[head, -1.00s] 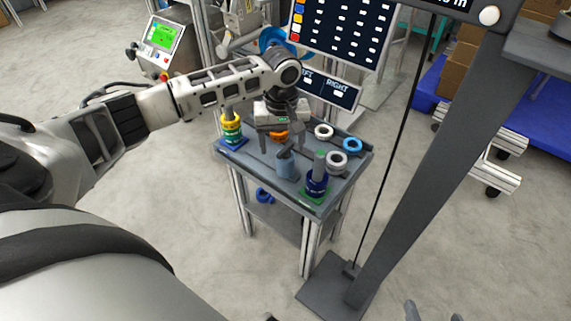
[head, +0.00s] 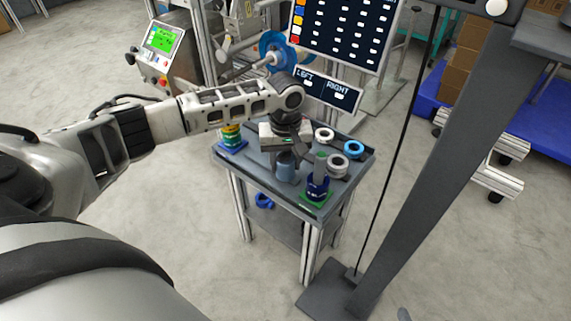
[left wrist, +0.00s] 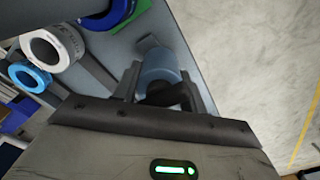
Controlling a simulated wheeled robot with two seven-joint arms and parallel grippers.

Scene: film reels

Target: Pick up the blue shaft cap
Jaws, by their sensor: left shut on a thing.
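The blue shaft cap (head: 285,171) is a dull blue cylinder near the middle of the table top. My left gripper (head: 286,153) is over it from above. In the left wrist view, the cap (left wrist: 160,65) is between the two fingers, and my left gripper (left wrist: 165,92) is shut on its dark upper part. The cap looks to be still at table level; I cannot tell whether it touches the table. Only a small grey tip, perhaps of my right gripper (head: 404,314), shows at the bottom edge of the head view.
On the grey table (head: 262,176) are a yellow-and-green stack (head: 231,131), a dark blue spool (head: 318,187) on a green base, a white ring (head: 325,134), a grey-white ring (head: 338,167) and a blue ring (head: 353,149). A dark post (head: 425,180) stands to the right.

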